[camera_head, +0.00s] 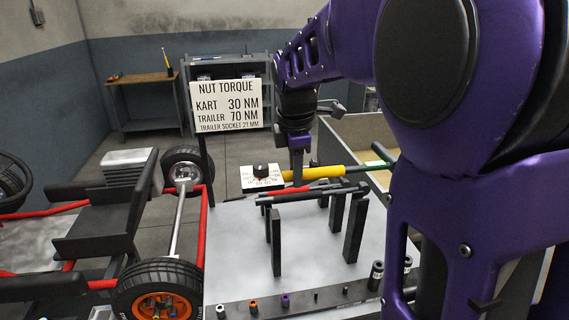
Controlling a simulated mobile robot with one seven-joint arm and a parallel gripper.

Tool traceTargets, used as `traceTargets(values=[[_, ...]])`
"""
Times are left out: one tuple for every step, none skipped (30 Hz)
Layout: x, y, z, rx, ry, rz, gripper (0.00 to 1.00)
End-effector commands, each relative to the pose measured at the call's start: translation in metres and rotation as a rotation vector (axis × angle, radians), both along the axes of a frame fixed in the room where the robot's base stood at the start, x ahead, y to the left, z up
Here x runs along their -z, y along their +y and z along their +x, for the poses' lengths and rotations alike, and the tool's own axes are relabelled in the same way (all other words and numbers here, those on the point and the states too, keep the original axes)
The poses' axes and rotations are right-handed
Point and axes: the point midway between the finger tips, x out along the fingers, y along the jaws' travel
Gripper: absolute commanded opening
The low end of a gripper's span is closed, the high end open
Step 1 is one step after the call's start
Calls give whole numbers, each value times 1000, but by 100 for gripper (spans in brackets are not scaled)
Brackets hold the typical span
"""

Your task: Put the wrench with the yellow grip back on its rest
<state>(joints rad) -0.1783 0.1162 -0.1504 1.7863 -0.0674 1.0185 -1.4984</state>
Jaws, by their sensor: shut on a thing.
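The rest has black upright posts (355,232) below the wrench. Another wrench, with a red grip (289,191) and dark shaft, lies across the posts just below. The picture does not show clearly whether the yellow-gripped wrench touches the rest.
A white dial plate with a black knob (261,172) stands left of my gripper. A torque sign (226,105) rises behind. Several sockets (285,300) line the grey bench's front edge. A kart with wheels (158,290) is at left. A wooden-sided box (350,135) stands behind right.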

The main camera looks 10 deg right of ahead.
Motion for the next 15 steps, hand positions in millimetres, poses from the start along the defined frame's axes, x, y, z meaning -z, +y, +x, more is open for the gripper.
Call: traceTargets(values=[[4,0,1,0,-4,0,0],[6,0,1,0,-4,0,0],[9,0,1,-1,-4,0,0],[12,0,1,-1,-5,0,0],[14,0,1,-1,-5,0,0],[18,0,1,-1,-5,0,0],[21,0,1,-1,-5,0,0],[23,0,1,-1,-5,0,0],[27,0,1,-1,-4,0,0],[30,0,1,-1,-4,0,0],[32,0,1,-1,-4,0,0],[35,0,1,-1,-3,0,0],[38,0,1,-1,-3,0,0],[40,0,1,-1,-4,0,0],[42,0,1,-1,-4,0,0]])
